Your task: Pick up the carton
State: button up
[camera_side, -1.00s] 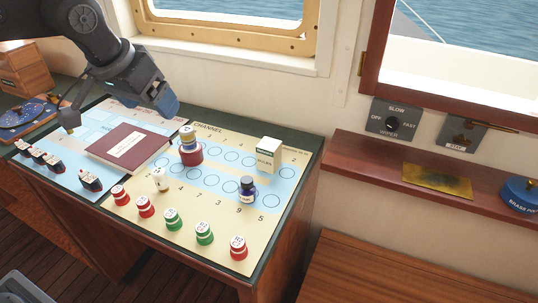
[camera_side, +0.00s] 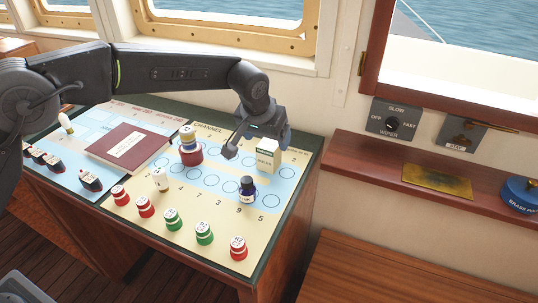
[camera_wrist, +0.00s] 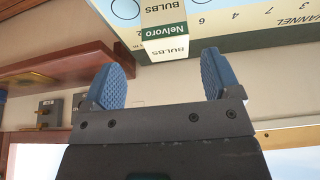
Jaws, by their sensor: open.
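The carton (camera_side: 267,160) is a small white box with a green band and "BULBS" lettering, upright on the chart at the far right of the table. It also shows in the wrist view (camera_wrist: 164,35), where "Nelvoro" can be read on its green band. My gripper (camera_side: 258,143) is at the carton's upper left in the side view. In the wrist view its two blue pads (camera_wrist: 167,78) are spread apart, with the carton beyond them and between their lines. The gripper is open and empty. Whether a finger touches the carton cannot be told.
Red and green buoys (camera_side: 172,219) line the front edge. A dark red book (camera_side: 128,147) lies left. The wall and window ledge are close behind.

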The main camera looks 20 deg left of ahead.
aim_at(267, 146)
jog(key=x, duration=0.2)
jog(key=shift+w+f, duration=0.2)
jog(key=shift+f, duration=0.15)
jog(key=x, duration=0.4)
jog(key=shift+s+a+f, duration=0.1)
jog(key=shift+s+a, duration=0.05)
jog(key=shift+a, duration=0.25)
jog(key=shift+w+f, duration=0.25)
jog(key=shift+f, duration=0.25)
jog(key=shift+c, duration=0.4)
jog(key=c, duration=0.9)
jog(key=shift+c, duration=0.3)
jog(key=shift+r, duration=0.15)
